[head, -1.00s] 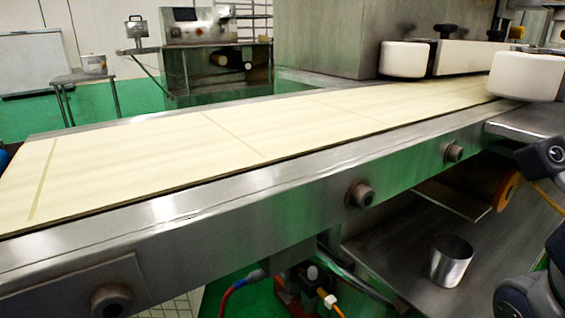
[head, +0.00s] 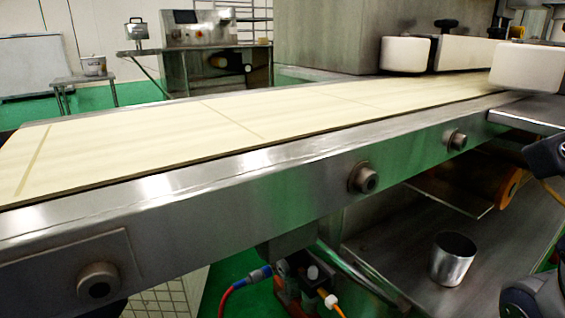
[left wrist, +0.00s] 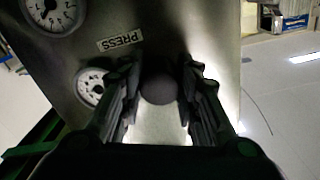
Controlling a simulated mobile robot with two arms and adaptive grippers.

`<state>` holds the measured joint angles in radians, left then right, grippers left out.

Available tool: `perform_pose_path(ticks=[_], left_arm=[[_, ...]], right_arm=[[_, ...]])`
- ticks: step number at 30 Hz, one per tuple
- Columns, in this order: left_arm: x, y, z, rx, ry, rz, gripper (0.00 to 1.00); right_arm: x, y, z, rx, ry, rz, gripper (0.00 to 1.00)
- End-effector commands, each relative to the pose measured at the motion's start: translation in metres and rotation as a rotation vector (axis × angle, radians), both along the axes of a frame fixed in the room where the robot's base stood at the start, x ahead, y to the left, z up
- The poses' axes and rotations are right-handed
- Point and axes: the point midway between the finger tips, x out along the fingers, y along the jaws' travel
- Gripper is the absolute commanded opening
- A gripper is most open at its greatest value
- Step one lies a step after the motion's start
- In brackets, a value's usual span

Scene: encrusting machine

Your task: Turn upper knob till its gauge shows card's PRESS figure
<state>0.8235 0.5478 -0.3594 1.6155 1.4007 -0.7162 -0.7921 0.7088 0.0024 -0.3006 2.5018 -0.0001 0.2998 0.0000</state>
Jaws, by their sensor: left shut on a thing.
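In the left wrist view, a dark round knob (left wrist: 158,88) sits on a metal panel (left wrist: 150,25) between the two fingers of my left gripper (left wrist: 160,92). The gripper is shut on it. A small white gauge (left wrist: 90,84) lies just left of the fingers and is partly covered by one. A larger white gauge (left wrist: 52,12) is cut off at the top left. A PRESS label (left wrist: 119,39) stands above the knob. The needle readings are too small to tell. The card is not in view. My right gripper is not in view.
In the head view, a long conveyor with a cream belt (head: 130,140) crosses the scene, with round bolts on its metal side rail (head: 230,200). A metal cup (head: 453,258) stands on a lower shelf (head: 400,250).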

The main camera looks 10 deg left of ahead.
Motion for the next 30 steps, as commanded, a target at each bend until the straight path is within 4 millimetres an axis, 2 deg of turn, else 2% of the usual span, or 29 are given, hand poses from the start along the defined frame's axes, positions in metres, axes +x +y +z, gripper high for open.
perform_pose_path(ticks=[1,9,30], left_arm=[[0.0,0.0,-0.003,0.031,-0.031,-0.001,0.07],[0.0,0.0,-0.003,0.214,-0.211,0.0,0.07],[0.0,0.0,-0.002,0.682,-0.675,-0.001,0.07]], right_arm=[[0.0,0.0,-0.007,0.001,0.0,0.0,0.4],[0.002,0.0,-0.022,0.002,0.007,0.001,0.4],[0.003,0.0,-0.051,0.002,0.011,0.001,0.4]])
